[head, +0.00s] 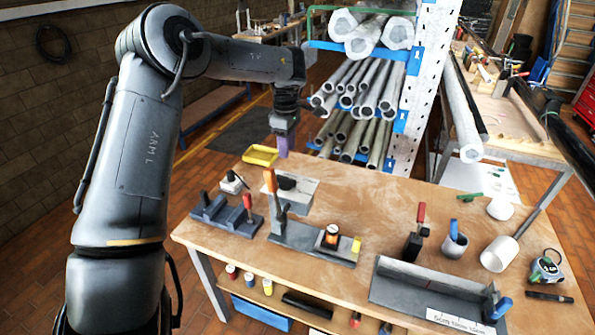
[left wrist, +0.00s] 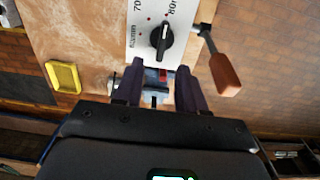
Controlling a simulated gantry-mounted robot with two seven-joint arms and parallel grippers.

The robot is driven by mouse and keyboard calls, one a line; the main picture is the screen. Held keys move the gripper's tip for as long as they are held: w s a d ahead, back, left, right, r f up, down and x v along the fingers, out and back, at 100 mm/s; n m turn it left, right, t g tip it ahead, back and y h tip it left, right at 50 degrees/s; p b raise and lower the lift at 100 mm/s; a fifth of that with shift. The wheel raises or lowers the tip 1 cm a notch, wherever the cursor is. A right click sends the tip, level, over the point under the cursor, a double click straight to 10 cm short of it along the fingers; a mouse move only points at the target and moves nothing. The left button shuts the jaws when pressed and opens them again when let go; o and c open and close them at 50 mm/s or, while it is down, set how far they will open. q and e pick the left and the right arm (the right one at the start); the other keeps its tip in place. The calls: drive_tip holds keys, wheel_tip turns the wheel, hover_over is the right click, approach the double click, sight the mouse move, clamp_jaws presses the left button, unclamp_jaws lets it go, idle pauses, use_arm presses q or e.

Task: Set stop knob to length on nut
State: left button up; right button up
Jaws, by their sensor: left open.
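The stop knob (left wrist: 162,40) is a black dial on a white plate (left wrist: 183,14) in the left wrist view. The plate's marks include 70 and what looks like 80; the knob's exact setting is hard to read. In the head view the dark knob (head: 286,183) sits on a pale box (head: 301,190) behind the middle fixture. My left gripper (head: 283,150) hangs above and behind the box; its purple fingers (left wrist: 158,88) are apart, with nothing held between them, short of the knob. I cannot make out a nut for certain. My right gripper is out of view.
A clamp lever with an orange handle (left wrist: 225,75) stands right beside the plate in the wrist view. A yellow tray (head: 260,155) is close to the left gripper. A grey fixture (head: 314,243) and a steel channel (head: 420,285) stand on the wooden bench (head: 385,205).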

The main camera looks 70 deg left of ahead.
sight(286, 177)
use_arm(q)
drive_tip(key=f, duration=1)
drive_tip(key=shift+s+f+b, duration=0.15)
drive_tip(key=shift+s+b, duration=0.15)
drive_tip(key=shift+s, duration=0.05)
clamp_jaws()
